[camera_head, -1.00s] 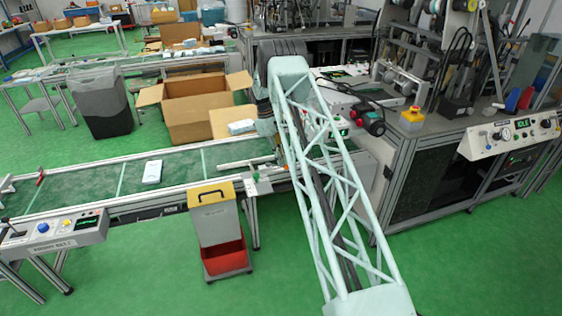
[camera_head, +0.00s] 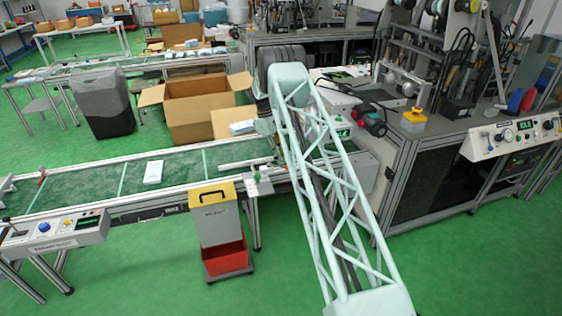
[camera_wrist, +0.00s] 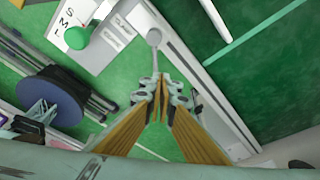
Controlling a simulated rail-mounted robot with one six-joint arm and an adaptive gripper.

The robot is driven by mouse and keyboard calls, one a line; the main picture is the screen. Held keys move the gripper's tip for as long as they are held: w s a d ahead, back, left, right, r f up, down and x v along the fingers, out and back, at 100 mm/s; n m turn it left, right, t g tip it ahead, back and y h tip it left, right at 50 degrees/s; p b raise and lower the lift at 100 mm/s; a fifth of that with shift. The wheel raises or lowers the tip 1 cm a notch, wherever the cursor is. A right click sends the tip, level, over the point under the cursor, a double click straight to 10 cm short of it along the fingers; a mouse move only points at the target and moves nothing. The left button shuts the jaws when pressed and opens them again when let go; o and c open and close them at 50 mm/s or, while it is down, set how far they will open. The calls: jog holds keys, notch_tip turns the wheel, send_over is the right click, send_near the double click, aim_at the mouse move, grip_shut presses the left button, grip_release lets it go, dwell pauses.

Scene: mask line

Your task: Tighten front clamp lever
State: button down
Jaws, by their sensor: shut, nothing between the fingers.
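In the wrist view, my gripper (camera_wrist: 160,88) is shut and empty, its two yellow-brown fingers meeting at grey tips. A slim lever with a grey ball knob (camera_wrist: 154,37) shows just beyond the fingertips, over the conveyor's front rail; its lower end is hidden by them, and I cannot tell if they touch it. A green ball knob (camera_wrist: 77,38) sits to the left, on a pale plate (camera_wrist: 107,45) marked S, M, L. In the head view the plate (camera_head: 262,187) is small on the conveyor's front edge, and my arm hides the gripper.
The green conveyor (camera_head: 95,184) carries a white pack (camera_head: 153,172). A grey bin with a yellow lid (camera_head: 216,215) stands before the rail. An open carton (camera_head: 195,112) is behind the belt, and a machine bench (camera_head: 410,180) at right.

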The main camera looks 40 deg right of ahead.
jog(key=shift+w, duration=0.15)
dwell(0.3)
jog(key=shift+w+d+r, duration=0.1)
jog(key=shift+w+r, duration=0.1)
jog(key=shift+w, duration=0.75)
jog(key=shift+w+r, duration=0.2)
jog(key=shift+w, duration=0.75)
jog(key=d+p+v, duration=0.1)
jog(key=v, duration=0.9)
jog(key=shift+p, duration=0.3)
jog(key=shift+d+r, duration=0.1)
